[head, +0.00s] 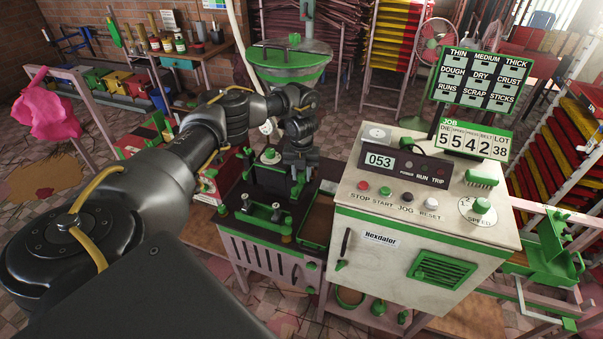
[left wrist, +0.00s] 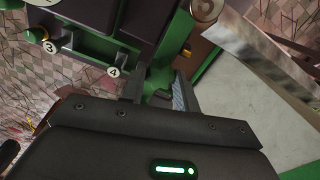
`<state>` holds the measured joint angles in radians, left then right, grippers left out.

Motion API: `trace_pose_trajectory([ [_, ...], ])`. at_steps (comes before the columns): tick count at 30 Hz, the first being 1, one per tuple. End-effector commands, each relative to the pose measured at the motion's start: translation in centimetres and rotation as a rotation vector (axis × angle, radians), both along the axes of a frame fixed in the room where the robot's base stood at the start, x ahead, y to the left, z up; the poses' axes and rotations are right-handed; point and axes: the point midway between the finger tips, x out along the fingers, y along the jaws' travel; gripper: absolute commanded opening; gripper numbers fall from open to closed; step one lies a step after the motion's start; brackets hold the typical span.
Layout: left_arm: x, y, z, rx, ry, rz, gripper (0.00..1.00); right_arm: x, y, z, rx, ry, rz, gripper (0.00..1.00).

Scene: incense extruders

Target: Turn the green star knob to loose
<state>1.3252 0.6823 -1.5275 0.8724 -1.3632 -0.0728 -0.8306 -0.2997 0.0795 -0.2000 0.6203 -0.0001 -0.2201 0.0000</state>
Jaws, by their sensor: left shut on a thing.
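My left arm reaches in from the left to the dark and green extruder (head: 262,180). My left gripper (head: 298,178) points down at the right part of its top. In the left wrist view, the fingers of my left gripper (left wrist: 160,92) are shut on the green star knob (left wrist: 157,80), one finger on each side. The knob is mostly hidden between the fingers, so its star shape and turn angle cannot be made out. In the head view the wrist covers most of it. My right gripper is in neither view.
The white control cabinet (head: 425,195) with buttons and a 053 display stands close on the right. A green-rimmed round hopper (head: 288,62) rises behind the wrist. Round tags 3 (left wrist: 50,47) and 4 (left wrist: 113,72) sit beside the gripper.

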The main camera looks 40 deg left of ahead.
Motion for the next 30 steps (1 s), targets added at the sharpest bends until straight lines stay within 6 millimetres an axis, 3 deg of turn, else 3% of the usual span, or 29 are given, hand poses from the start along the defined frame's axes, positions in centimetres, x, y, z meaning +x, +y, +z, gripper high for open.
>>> trace_pose_trajectory([
  [21,0.14,0.09,0.11,0.002,-0.005,0.079,0.08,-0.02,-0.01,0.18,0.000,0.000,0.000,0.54],
  [22,0.13,0.09,0.12,0.002,-0.005,0.079,0.32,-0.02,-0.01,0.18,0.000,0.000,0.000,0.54],
  [27,0.10,0.07,0.08,0.001,-0.003,0.079,0.53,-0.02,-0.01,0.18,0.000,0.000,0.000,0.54],
  [30,0.07,0.06,0.06,0.000,-0.002,0.078,0.53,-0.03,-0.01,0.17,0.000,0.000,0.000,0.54],
])
